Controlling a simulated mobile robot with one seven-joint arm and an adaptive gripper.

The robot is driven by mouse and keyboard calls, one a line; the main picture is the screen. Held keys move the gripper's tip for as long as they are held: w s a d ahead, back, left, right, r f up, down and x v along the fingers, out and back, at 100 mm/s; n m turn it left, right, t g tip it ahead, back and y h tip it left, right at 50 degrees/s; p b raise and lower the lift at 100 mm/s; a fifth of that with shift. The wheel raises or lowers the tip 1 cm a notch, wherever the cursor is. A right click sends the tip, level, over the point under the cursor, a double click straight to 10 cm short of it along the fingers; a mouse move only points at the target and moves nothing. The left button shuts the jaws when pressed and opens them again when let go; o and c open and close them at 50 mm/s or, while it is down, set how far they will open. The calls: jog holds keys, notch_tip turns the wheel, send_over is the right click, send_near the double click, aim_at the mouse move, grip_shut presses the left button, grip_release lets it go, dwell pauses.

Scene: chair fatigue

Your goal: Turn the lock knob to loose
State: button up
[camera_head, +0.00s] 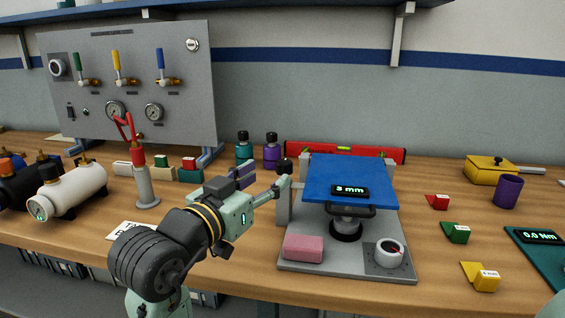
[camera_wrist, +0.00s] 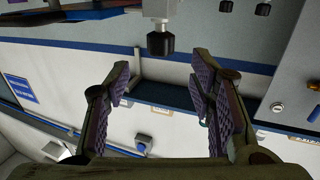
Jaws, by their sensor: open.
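In the wrist view a black knob (camera_wrist: 160,43) on a metal stem hangs just above the gap between my fingertips. My gripper (camera_head: 262,180) is open and empty, left of the post; its purple pads show in the wrist view (camera_wrist: 160,80), with the knob apart from them. Any loose or tight marking is too small to read.
The test stand's grey base (camera_head: 340,268) carries a pink block (camera_head: 304,248). A red level (camera_head: 385,153) lies behind. Teal (camera_head: 243,146) and purple (camera_head: 271,151) bottles stand behind my gripper. A red-handled tool (camera_head: 140,170) stands left. Small coloured blocks lie to the right.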

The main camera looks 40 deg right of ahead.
aim_at(280, 166)
jog(key=p+x, duration=0.1)
jog(key=x, duration=0.7)
jog(key=shift+d, duration=0.2)
jog(key=shift+c, duration=0.6)
grip_shut()
jog(key=shift+t+p, duration=0.3)
jog(key=shift+p, duration=0.1)
